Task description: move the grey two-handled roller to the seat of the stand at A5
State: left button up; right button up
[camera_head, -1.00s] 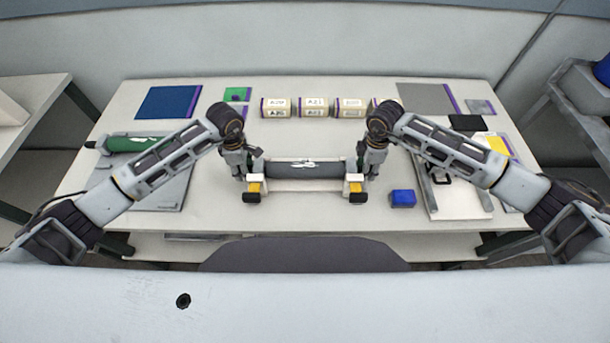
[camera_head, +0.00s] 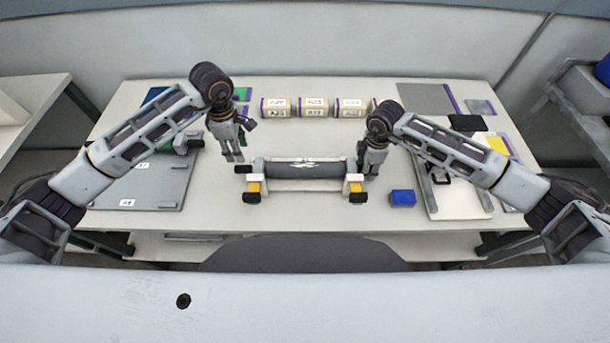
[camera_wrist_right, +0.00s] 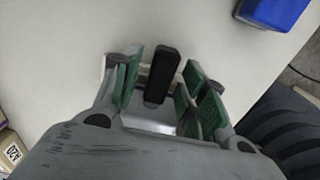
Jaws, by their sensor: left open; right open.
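The grey roller (camera_head: 305,170) lies level across the two white end blocks of a stand (camera_head: 353,184) with yellow and black feet, at the front middle of the table. No A5 label is readable on this stand. My left gripper (camera_head: 235,158) is open and empty, above and left of the roller's left end, apart from it. My right gripper (camera_head: 369,176) is at the roller's right end. In the right wrist view, the open green-padded fingers of my right gripper (camera_wrist_right: 163,85) stand on either side of the black handle (camera_wrist_right: 163,72), with gaps visible.
A blue block (camera_head: 402,198) sits just right of the stand, also in the right wrist view (camera_wrist_right: 275,10). Several labelled cream blocks (camera_head: 314,107) line the back. A grey board (camera_head: 150,185) lies left, a white tray (camera_head: 460,205) right. The table before the cream blocks is clear.

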jog(key=shift+r, duration=0.15)
dwell(0.5)
notch_tip(320, 180, up, 12)
dwell(0.7)
jog(key=shift+f, duration=0.2)
dwell(0.4)
